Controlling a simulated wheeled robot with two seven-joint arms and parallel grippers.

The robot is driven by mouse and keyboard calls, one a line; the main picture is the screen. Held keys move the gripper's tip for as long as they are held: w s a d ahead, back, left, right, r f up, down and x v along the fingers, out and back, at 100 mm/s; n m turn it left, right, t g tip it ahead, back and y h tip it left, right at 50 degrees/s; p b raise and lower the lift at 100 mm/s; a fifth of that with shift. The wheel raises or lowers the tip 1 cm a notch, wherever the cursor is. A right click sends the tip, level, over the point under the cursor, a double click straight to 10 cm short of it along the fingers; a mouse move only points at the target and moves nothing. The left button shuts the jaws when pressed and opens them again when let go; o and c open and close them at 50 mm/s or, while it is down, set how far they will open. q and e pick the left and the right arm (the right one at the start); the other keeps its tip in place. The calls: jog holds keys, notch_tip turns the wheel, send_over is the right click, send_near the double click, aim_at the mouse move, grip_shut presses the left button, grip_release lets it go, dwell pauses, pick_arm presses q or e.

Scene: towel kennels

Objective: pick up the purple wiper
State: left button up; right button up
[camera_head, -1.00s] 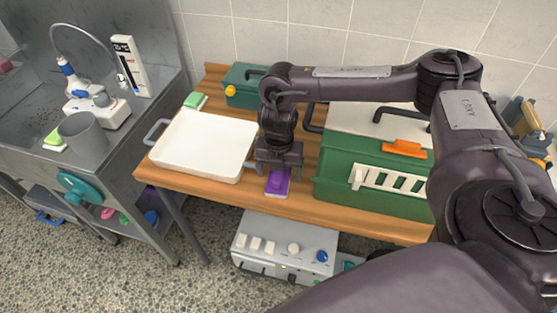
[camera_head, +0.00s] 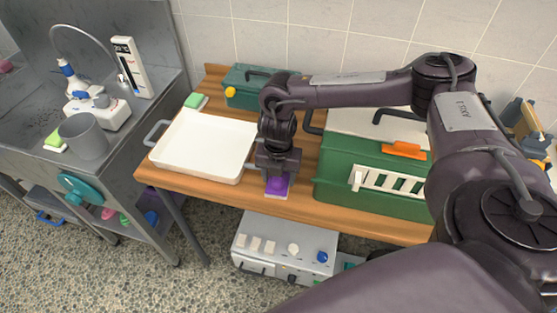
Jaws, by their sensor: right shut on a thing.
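The purple wiper (camera_head: 277,187) has a purple top and a pale base. It is at the front edge of the wooden table (camera_head: 215,192), between the white tray and the green kennel box. My right gripper (camera_head: 277,176) points down over it and is shut on its purple top. The fingers hide part of the wiper. I cannot tell whether its base touches the table. My left gripper is not in view.
The white tray (camera_head: 203,146) stands close left of my right gripper. The green kennel box (camera_head: 335,170) with a white grate is close on the right. A dark green toolbox (camera_head: 243,92) and a green-and-white sponge (camera_head: 196,101) are behind. A sink with a grey cup (camera_head: 84,136) is at left.

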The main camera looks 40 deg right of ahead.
jog(key=shift+r, duration=0.1)
notch_tip(320, 180, up, 6)
jog(key=shift+f+b, duration=0.15)
jog(key=shift+b, duration=0.4)
notch_tip(320, 180, up, 14)
jog(key=p, duration=0.5)
